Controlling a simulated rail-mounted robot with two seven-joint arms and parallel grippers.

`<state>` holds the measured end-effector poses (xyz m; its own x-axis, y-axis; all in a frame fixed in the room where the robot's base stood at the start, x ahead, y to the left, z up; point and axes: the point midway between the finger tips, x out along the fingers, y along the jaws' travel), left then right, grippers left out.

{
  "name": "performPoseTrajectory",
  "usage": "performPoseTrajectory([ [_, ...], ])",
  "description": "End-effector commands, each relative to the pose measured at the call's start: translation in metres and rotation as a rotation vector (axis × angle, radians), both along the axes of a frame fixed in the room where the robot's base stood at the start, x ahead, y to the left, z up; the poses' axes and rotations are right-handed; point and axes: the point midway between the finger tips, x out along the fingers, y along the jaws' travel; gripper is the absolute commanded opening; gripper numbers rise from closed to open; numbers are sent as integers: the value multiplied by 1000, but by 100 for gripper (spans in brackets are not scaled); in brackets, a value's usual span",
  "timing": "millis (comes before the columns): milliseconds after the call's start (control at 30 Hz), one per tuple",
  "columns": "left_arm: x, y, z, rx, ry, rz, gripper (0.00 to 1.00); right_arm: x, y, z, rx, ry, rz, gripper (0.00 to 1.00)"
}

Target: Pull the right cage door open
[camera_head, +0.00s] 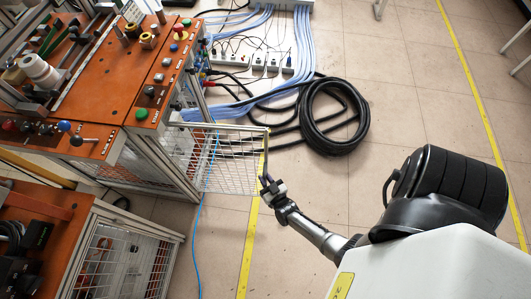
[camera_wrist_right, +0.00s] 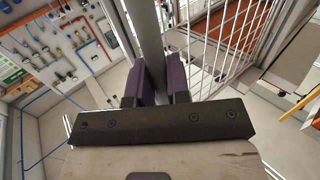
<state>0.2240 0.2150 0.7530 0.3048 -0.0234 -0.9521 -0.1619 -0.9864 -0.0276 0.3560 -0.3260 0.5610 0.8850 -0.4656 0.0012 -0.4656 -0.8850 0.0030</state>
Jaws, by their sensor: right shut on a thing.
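The right cage door (camera_head: 228,160) is a white wire mesh panel in a grey metal frame. In the head view it stands swung out from the orange-topped bench (camera_head: 120,85), with its outer edge over the floor. My right gripper (camera_head: 266,184) is at that outer edge. In the right wrist view the gripper's two dark purple fingers (camera_wrist_right: 162,82) are shut on the grey upright post of the door frame, and the mesh (camera_wrist_right: 225,40) shows to the right. My left gripper is not in view.
A coiled black hose (camera_head: 332,118) lies on the floor beyond the door. Blue cables and power strips (camera_head: 258,64) lie behind it. A second orange-topped bench with a mesh cage (camera_head: 122,262) stands at the lower left. The tiled floor to the right is mostly clear.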

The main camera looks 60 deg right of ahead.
Motion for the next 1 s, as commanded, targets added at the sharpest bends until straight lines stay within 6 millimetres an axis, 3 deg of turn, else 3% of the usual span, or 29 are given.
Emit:
performPoseTrajectory([
  [267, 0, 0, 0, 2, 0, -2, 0, 0, 2, -3, -1, 11, 5, 0],
  [300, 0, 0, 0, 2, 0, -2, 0, 0, 2, -3, -1, 11, 5, 20],
  [533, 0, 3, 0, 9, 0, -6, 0, 0, 1, -2, 0, 6, 2, 41],
  [833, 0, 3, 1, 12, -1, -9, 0, -2, 1, -1, 1, 3, 2, 41],
  [1000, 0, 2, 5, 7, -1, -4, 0, -15, 3, 0, 1, 4, 7, 41],
])
